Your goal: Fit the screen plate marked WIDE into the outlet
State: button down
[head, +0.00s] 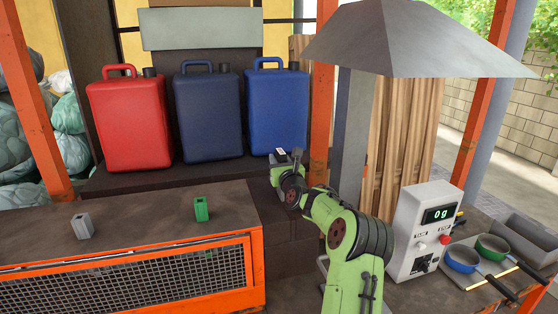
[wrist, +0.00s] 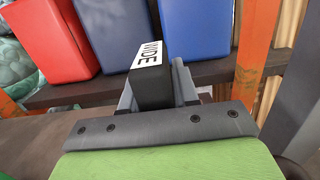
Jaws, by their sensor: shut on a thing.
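My gripper (head: 288,163) is raised in front of the shelf, near the blue canister. In the wrist view my gripper (wrist: 158,88) is shut on a black block with a white label reading WIDE, the WIDE screen plate (wrist: 152,84). In the head view the plate's white label (head: 281,151) shows at the tip of the gripper. The plate is held clear of the bench. I cannot make out an outlet for it in either view.
A grey block (head: 83,226) and a green block (head: 201,209) stand on the bench (head: 140,222) at left. Red (head: 130,125), navy (head: 207,115) and blue (head: 278,110) canisters stand on the shelf. A scale box (head: 421,232) and two pans (head: 462,260) are at right, under a grey hood (head: 415,40).

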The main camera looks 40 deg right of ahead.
aim_at(278, 149)
jog(key=shift+f+b, duration=2.2)
jog(key=shift+f, duration=1.1)
jog(key=c, duration=0.8)
grip_release()
notch_tip(278, 149, up, 10)
jog(key=shift+p, duration=0.5)
